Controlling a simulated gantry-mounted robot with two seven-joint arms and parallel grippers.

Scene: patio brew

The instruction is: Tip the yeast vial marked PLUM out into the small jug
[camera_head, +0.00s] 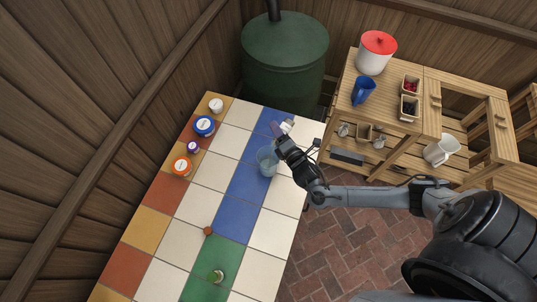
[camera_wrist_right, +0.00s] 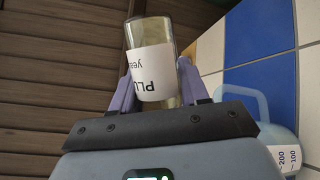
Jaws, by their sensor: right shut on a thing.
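The yeast vial (camera_wrist_right: 150,60) is clear glass with a white label, on which "PLU" and "ye" read upside down in the right wrist view. My right gripper (camera_wrist_right: 155,88) is shut on it, with a purple finger on either side. In the head view the vial (camera_head: 287,126) is small and partly hidden by my right gripper (camera_head: 279,133); its exact tilt is hard to tell. The small jug (camera_head: 267,161), clear pale blue, stands on the table just below the gripper in the picture. It also shows at the right wrist view's right edge, with "200" and "100" marks (camera_wrist_right: 262,112).
A small brown thing (camera_head: 208,231) and a small item (camera_head: 217,276) lie nearer.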

